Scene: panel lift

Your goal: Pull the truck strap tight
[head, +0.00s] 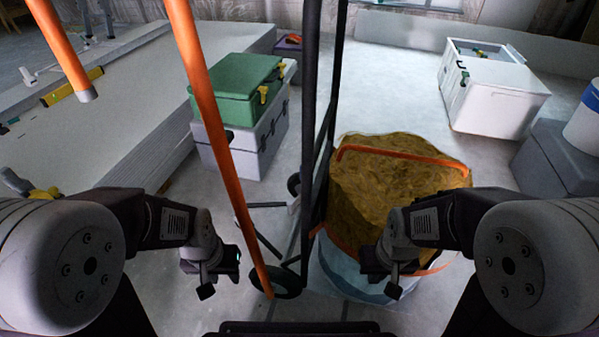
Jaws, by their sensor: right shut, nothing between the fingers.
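The black hand truck (311,110) stands upright in the middle, with a wheel at its foot. A brown, rough-surfaced load (380,185) sits beside its frame on the right. An orange strap (405,155) runs across the load's top, with more orange low around its front. A long orange band (215,110) slants down left of the frame to near the wheel. Another orange piece with a grey tip (66,50) hangs at the upper left. My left gripper (207,285) is left of the long band, its jaws unclear. My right gripper (390,284) is shut and empty before the load.
A green case (235,88) on a grey box (250,145) stands behind on the left, beside a stack of pale panels (110,115). A white cooler (495,95) and a dark grey box (560,155) are at the right. Floor behind the load is clear.

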